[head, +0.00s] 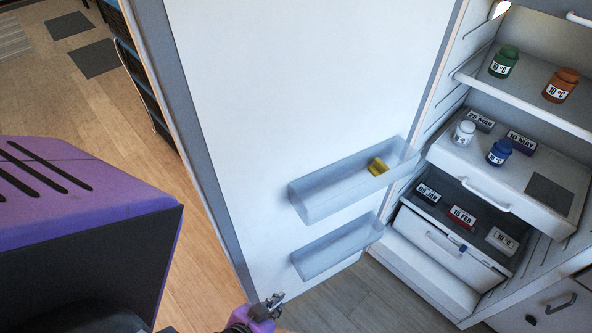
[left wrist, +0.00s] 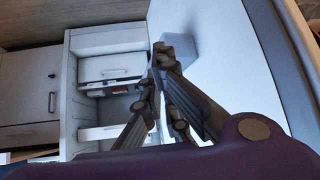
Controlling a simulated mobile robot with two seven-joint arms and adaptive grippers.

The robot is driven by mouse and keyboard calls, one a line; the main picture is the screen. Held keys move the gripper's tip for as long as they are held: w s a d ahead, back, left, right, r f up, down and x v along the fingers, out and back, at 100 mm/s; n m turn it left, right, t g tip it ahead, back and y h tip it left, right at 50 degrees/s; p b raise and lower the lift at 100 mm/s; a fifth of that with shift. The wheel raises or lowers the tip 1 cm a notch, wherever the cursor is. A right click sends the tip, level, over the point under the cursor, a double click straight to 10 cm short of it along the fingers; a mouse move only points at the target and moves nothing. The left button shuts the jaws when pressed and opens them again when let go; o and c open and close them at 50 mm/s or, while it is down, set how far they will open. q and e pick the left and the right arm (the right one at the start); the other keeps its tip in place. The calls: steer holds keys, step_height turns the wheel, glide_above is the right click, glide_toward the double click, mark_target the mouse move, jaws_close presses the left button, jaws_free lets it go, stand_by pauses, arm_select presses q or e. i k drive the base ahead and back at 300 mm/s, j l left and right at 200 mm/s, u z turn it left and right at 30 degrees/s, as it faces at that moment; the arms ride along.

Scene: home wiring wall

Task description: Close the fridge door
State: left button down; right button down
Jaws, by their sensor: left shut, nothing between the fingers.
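The fridge door (head: 290,100) stands wide open in the head view, its inner side with two clear shelf bins facing me. The fridge body (head: 470,245) is at the right, with its interior exposed. My left gripper (head: 275,302) is at the bottom of the head view, just below the door's lower edge in the picture. In the left wrist view the left gripper (left wrist: 163,52) is shut and empty, with the white door panel (left wrist: 235,55) to its right and the fridge interior behind it. I cannot tell whether it touches the door. My right gripper is not in view.
Jars such as a green one (head: 504,62) and labelled boxes stand on the fridge shelves. Wooden floor (head: 205,270) is open left of the door. A dark rack (head: 140,75) stands behind it.

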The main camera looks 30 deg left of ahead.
mark_target(276, 113)
steer(key=k+j+z, duration=0.2)
steer(key=k+j, duration=0.15)
steer(key=k+j+z, duration=0.25)
steer(key=k, duration=0.15)
steer(key=k+j+z, duration=0.15)
steer(key=j, duration=0.2)
steer(key=k+j+z, duration=0.1)
steer(key=j, duration=0.25)
steer(key=k+j+z, duration=0.15)
steer(key=j, duration=0.2)
steer(key=k+j+z, duration=0.1)
steer(key=j+z, duration=0.25)
steer(key=j, duration=0.7)
steer(key=i+j+z, duration=0.1)
steer(key=j, duration=0.3)
steer(key=i+j, duration=0.1)
steer(key=j, duration=0.35)
steer(key=i+j+z, duration=0.15)
steer(key=j, duration=0.25)
steer(key=k, duration=0.05)
